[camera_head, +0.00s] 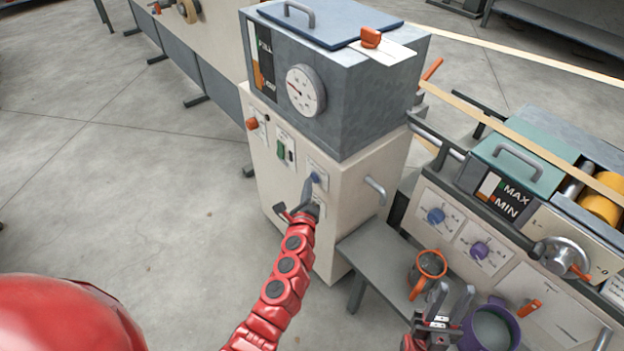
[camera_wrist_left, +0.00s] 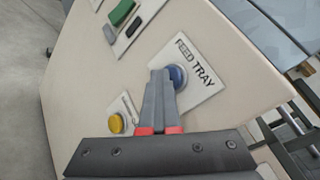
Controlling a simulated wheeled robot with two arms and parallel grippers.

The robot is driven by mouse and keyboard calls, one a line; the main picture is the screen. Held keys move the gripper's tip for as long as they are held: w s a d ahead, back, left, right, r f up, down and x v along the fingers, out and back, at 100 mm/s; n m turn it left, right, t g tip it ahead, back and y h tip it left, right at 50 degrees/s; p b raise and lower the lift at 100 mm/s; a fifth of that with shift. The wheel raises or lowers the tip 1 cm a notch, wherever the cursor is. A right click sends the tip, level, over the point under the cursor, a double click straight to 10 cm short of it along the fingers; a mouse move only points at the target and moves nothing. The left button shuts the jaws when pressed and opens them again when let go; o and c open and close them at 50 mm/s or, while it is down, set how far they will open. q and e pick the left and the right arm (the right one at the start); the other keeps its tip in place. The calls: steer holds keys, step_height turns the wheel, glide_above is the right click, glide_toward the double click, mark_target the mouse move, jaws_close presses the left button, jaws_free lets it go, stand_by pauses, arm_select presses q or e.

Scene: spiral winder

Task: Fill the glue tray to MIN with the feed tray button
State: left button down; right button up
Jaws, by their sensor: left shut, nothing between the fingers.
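The feed tray button is a blue round button on a white plate marked FEED TRAY (camera_wrist_left: 178,75); it also shows in the head view (camera_head: 315,177) on the front of the cream cabinet. My left gripper (camera_wrist_left: 160,74) is shut and empty, its fingertips at the button's left edge; I cannot tell whether they touch it. The left gripper also shows in the head view (camera_head: 307,187). The glue tray (camera_head: 520,165) is the teal-lidded unit at the right, with a MAX and MIN gauge (camera_head: 501,195). My right gripper (camera_head: 438,322) is at the bottom right, its fingers apart.
A grey tank with a dial (camera_head: 305,90) tops the cabinet. A yellow button (camera_wrist_left: 116,123) sits below the feed tray plate. An orange-rimmed cup (camera_head: 431,265) and a purple pot (camera_head: 492,328) stand near my right gripper. A handle (camera_head: 375,190) juts from the cabinet's side.

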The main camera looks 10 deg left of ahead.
arm_select(q)
steer(key=shift+s, duration=0.1)
stand_by(0.4)
steer(key=shift+s+a, duration=0.5)
steer(key=shift+s, duration=0.1)
steer(key=s+a, duration=0.1)
steer(key=s, duration=0.1)
steer(key=s+a+p, duration=0.1)
steer(key=s+a, duration=0.1)
stand_by(0.4)
stand_by(2.8)
